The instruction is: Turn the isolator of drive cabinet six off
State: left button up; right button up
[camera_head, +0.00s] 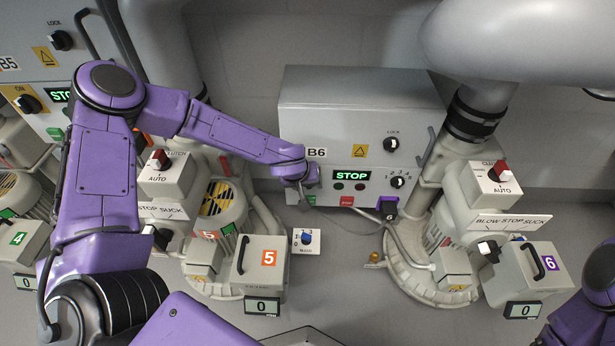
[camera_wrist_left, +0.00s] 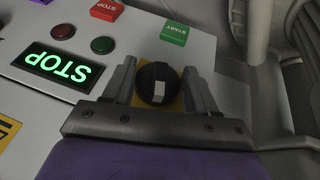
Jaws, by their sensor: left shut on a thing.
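Drive cabinet six is the grey box marked B6 (camera_head: 350,105), with a lit green STOP display (camera_head: 352,175). My left gripper (camera_head: 303,184) reaches the left side of its front panel and hides the isolator there in the head view. In the left wrist view, the isolator (camera_wrist_left: 156,78) is a round black knob with a pale mark, on a yellow plate (camera_wrist_left: 177,103). The two fingers stand on either side of the knob, shut on it. The STOP display shows upside down in that view (camera_wrist_left: 58,68). My right gripper is out of view.
A green START button (camera_wrist_left: 174,33) and a red button (camera_wrist_left: 107,10) sit close to the isolator. A LOCK switch (camera_head: 391,144) and a selector knob (camera_head: 398,183) are further right. Cabinet B5 (camera_head: 30,40) stands left; blower units stand below.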

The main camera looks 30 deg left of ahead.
pick_arm(q)
jog(key=shift+s+a+f+n+t+h, duration=0.1)
jog(key=shift+n+t+h, duration=0.25)
jog(key=shift+h, duration=0.55)
jog(key=shift+s+a+n+t+h, duration=0.15)
jog(key=shift+t+h, duration=0.4)
jog(key=shift+h, duration=0.35)
jog(key=shift+w+d, duration=0.1)
jog(key=o, duration=1)
jog(key=shift+o, duration=0.2)
